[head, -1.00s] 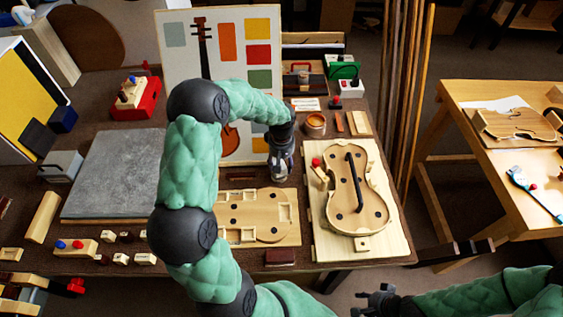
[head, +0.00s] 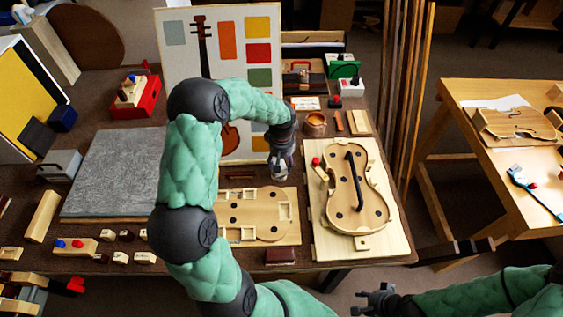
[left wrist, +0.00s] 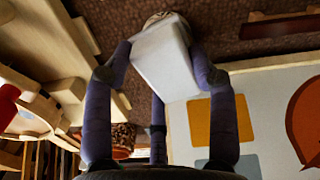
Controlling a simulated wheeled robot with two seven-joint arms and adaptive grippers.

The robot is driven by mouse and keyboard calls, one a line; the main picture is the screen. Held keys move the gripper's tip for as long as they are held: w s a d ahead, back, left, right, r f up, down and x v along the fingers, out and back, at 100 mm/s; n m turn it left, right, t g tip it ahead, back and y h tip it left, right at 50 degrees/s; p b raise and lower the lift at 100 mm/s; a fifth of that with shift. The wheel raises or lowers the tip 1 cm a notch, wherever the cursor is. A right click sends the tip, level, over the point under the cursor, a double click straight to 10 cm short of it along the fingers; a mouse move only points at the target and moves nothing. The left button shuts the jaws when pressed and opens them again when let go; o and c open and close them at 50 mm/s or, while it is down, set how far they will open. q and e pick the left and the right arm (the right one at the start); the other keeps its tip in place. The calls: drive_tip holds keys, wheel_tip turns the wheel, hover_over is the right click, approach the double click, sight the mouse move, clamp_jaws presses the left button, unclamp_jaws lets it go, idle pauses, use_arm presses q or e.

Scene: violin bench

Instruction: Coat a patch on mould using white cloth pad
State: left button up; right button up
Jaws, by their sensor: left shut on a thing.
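My left gripper (head: 281,174) hangs over the table, left of the mould. It is shut on the white cloth pad (left wrist: 167,57), which fills the space between the fingers in the left wrist view. The mould (head: 374,208) is a violin-shaped wooden form on a pale board (head: 324,240) at the right of the table. A black bar (head: 355,172) lies along the mould's middle. The pad and mould are apart. My right gripper (head: 364,302) is at the bottom, off the table's front edge, empty, with its fingers apart.
A small pot (head: 315,124) with orange-brown contents stands behind the mould. A flat wooden template (head: 258,212) lies below my left gripper. A colour chart (head: 230,50) stands behind it. A grey slab (head: 112,180) lies at left; upright wooden strips (head: 402,90) stand at right.

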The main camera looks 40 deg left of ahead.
sight(281, 162)
use_arm(q)
drive_tip(key=shift+f, duration=0.35)
idle(1.2)
drive_tip(key=shift+r+p, duration=2.1)
drive_tip(key=shift+r, duration=1.5)
drive_tip(key=shift+f, duration=0.1)
